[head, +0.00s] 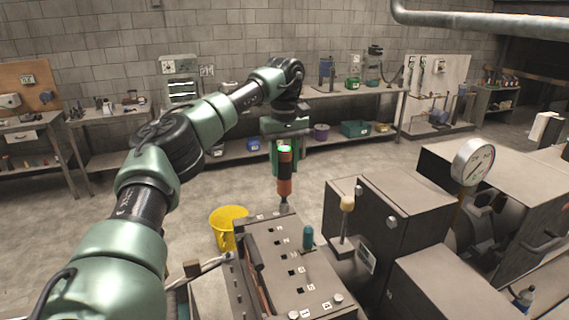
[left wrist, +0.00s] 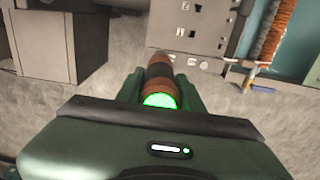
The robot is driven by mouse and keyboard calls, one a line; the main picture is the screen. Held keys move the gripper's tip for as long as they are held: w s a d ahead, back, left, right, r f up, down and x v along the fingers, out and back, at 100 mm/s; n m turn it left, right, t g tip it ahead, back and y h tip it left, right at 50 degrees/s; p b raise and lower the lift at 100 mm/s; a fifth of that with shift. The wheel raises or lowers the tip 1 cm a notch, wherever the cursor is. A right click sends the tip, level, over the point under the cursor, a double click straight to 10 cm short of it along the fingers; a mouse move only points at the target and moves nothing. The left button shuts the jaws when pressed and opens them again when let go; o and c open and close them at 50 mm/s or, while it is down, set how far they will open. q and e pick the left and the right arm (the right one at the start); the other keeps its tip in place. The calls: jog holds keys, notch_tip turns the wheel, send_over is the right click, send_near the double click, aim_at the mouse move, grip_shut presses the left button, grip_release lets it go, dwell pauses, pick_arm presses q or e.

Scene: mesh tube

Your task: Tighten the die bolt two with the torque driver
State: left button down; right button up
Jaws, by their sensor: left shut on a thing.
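My left gripper (head: 285,148) is shut on the torque driver (head: 285,180), an orange and black tool with a lit green cap. It holds the driver upright, shaft down, over the far end of the die plate (head: 272,248). Whether the tip touches a bolt there, I cannot tell. In the left wrist view the driver (left wrist: 158,72) sits between the fingers (left wrist: 160,95) and hides its own tip; part of the plate (left wrist: 207,18) shows beyond it. Bolt heads (head: 338,298) show at the plate's near end, beside small numbered tags. My right gripper is not in view.
A teal-capped piece (head: 308,238) stands on the plate. A yellow bucket (head: 228,222) is on the floor to its left. Workbenches line the back wall.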

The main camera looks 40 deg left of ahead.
aim_at(284, 149)
pick_arm(q)
jog(key=shift+f, duration=0.4)
dwell(1.4)
jog(key=shift+r, duration=0.15)
jog(key=shift+w+r, duration=0.1)
jog(key=shift+r, duration=2.9)
